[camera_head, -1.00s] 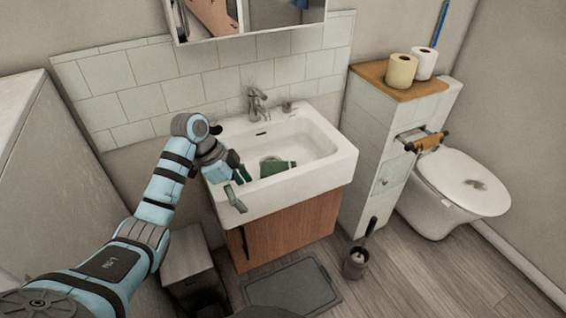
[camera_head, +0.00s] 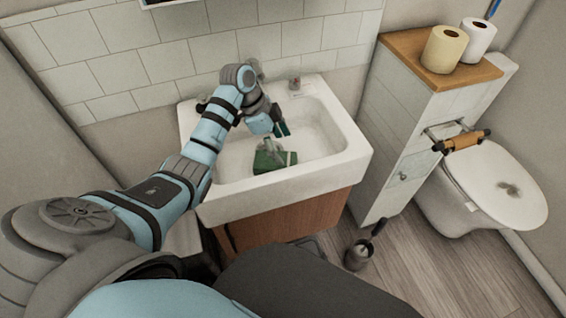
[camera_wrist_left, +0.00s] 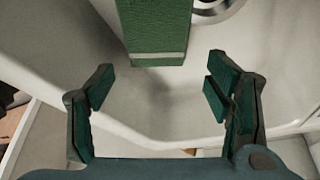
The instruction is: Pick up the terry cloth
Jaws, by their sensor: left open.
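The terry cloth (camera_head: 283,160) is green and lies in the white sink basin (camera_head: 318,128). In the left wrist view the cloth (camera_wrist_left: 157,28) is a green strip with a pale band near its end, at the top middle. My left gripper (camera_head: 276,138) is over the basin, close to the cloth. In the left wrist view its fingers (camera_wrist_left: 155,90) are spread, with nothing between them. The cloth's near end lies beyond the fingertips, roughly in line with the gap. The far part of the cloth is cut off there. My right gripper is not in view.
A faucet stands at the back of the sink, partly hidden by my arm. The drain (camera_wrist_left: 215,8) is beside the cloth. The basin's right side is clear. A tiled cabinet (camera_head: 400,140) with toilet rolls (camera_head: 442,48) and a toilet (camera_head: 495,185) stand to the right.

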